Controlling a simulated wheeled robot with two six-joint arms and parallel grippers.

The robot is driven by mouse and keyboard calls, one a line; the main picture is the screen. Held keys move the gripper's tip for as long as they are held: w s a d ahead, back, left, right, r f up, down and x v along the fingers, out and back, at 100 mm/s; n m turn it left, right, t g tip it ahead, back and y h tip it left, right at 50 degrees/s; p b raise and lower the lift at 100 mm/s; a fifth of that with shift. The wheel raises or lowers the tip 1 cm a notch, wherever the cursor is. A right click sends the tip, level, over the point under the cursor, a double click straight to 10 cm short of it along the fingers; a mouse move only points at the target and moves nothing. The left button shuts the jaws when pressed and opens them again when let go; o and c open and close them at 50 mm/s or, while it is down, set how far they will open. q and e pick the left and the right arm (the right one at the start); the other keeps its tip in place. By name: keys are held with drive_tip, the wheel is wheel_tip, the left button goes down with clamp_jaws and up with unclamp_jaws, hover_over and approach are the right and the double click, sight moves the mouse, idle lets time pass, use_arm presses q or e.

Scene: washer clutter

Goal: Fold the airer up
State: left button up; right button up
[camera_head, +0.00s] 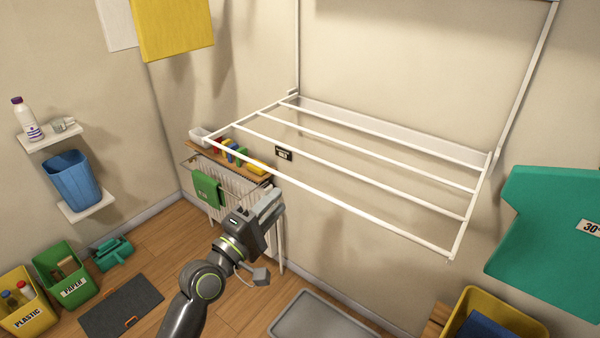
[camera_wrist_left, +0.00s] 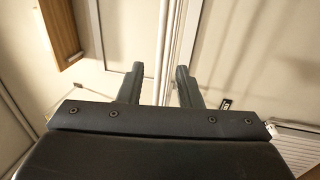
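The airer (camera_head: 400,233) is a white wall-mounted rack with several bars. In the head view it is folded down and sticks out from the wall, roughly level. White side arms (camera_head: 525,80) run up the wall from its back corners. My left gripper (camera_head: 272,203) is below the airer's front bar, towards its left end, and looks apart from it. In the left wrist view its two fingers (camera_wrist_left: 159,85) are spread with nothing held. Pale upright bars (camera_wrist_left: 165,45) show between and beyond the fingers; their distance is unclear. My right gripper is in neither view.
A wall rack with a green cloth (camera_head: 207,190) and a shelf of coloured items stands behind my left gripper. A teal board (camera_head: 550,240) hangs at the right. A yellow bin (camera_head: 500,312) and a grey tray (camera_head: 318,318) are below. Left are shelves and recycling bins.

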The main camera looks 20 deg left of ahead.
use_arm(q)
drive_tip(key=p+x, duration=0.1)
drive_tip(key=x, duration=0.8)
drive_tip(key=shift+w, duration=0.25)
clamp_jaws()
